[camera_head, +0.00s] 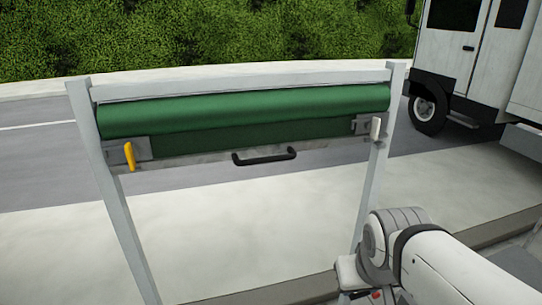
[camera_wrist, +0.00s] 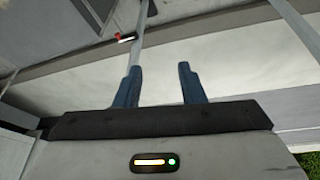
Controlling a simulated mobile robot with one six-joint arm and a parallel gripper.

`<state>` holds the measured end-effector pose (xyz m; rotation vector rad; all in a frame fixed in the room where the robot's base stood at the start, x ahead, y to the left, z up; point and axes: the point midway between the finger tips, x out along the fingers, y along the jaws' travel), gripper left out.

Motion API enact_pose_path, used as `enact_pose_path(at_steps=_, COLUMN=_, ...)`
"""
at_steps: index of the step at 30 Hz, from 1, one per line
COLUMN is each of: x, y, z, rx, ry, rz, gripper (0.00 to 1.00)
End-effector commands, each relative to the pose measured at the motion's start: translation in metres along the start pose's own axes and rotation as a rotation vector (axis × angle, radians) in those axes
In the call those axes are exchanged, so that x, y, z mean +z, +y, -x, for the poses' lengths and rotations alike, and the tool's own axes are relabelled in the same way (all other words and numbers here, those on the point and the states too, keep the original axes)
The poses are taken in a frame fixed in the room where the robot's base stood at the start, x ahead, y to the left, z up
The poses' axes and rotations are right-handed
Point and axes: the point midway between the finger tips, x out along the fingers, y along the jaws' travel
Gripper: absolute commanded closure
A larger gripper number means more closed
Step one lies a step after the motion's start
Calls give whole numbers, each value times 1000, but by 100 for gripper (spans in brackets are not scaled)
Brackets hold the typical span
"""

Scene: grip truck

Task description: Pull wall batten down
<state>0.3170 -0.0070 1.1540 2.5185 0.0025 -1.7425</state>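In the head view, a green rolled sheet (camera_head: 245,108) hangs across the top of a pale upright frame (camera_head: 110,220). Along its lower edge runs a grey metal batten (camera_head: 205,160) with a black bar handle (camera_head: 264,157) at its middle. A yellow lever (camera_head: 129,156) hangs at the batten's left end, and a pale lever (camera_head: 375,129) is at its right end. My gripper (camera_wrist: 158,68) shows in the wrist view with two blue fingers apart and nothing between them. In the head view my arm is at the lower right, below the batten and away from the handle.
A white truck (camera_head: 480,60) stands on the road at the upper right. A green hedge (camera_head: 200,35) lines the back. The space below the batten, between the posts, is clear. In the wrist view, a small red-and-white item (camera_wrist: 124,38) lies beyond the fingers; I cannot tell what it is.

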Motion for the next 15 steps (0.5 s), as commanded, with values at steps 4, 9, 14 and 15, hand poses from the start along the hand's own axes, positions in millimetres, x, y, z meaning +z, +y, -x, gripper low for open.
enact_pose_path(at_steps=4, x=-60, y=18, z=0, rx=120, ry=200, rz=224, gripper=64)
enact_pose_path(at_steps=9, x=-150, y=22, z=14, rx=278, ry=511, rz=631, gripper=64)
enact_pose_path(at_steps=14, x=-214, y=-12, z=36, rx=369, ry=801, rz=1040, gripper=64)
enact_pose_path(at_steps=15, x=-224, y=-25, z=41, rx=377, ry=870, rz=1140, gripper=64)
